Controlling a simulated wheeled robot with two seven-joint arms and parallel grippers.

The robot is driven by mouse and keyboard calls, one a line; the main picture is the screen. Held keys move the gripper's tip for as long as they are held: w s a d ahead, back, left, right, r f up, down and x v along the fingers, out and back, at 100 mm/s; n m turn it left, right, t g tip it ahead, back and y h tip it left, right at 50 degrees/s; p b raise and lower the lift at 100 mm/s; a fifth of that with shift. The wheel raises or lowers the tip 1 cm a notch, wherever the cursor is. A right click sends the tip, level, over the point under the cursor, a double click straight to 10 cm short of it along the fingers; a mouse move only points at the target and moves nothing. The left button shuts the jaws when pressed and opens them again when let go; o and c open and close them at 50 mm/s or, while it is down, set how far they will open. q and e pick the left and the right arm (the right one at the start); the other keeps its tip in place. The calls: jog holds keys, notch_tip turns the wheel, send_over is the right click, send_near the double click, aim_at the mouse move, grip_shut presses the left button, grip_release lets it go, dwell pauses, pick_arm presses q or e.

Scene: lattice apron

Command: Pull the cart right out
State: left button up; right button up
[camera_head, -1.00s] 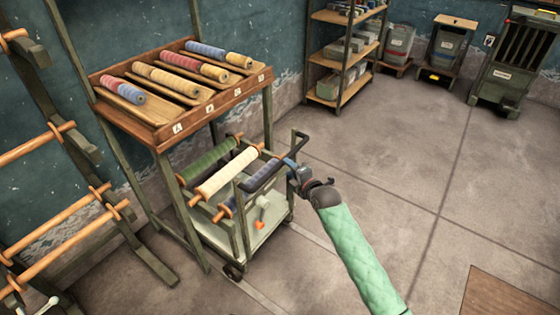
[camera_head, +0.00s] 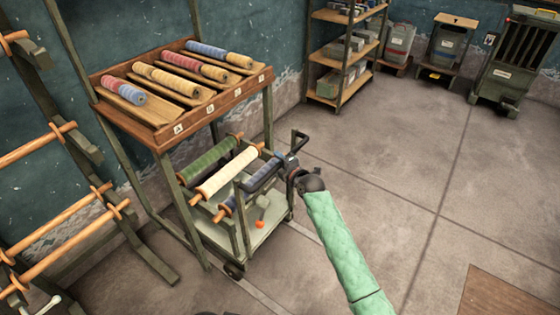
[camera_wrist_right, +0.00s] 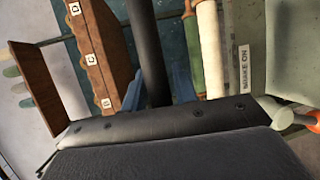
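The cart (camera_head: 262,238) is a grey-green wheeled frame, standing partly under the sloped spool shelf. It carries a green roll (camera_head: 208,160), a cream roll (camera_head: 227,173) and a blue roll (camera_head: 238,193). Its dark push handle (camera_head: 262,174) is at the near right end. My right gripper (camera_head: 284,160) is at this handle. In the right wrist view, its blue fingers (camera_wrist_right: 158,90) lie on either side of a dark bar (camera_wrist_right: 150,45); whether they press on it is unclear. A "BRAKE ON" label (camera_wrist_right: 245,60) shows there. My left gripper is not in view.
The spool shelf (camera_head: 188,125) stands over the cart's back part, its legs close beside it. A rack with wooden rods (camera_head: 60,240) is at the left. A shelving unit (camera_head: 340,60) stands at the back. The floor (camera_head: 380,150) right of the cart is largely clear.

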grip_shut()
jog(key=shift+d, duration=0.1)
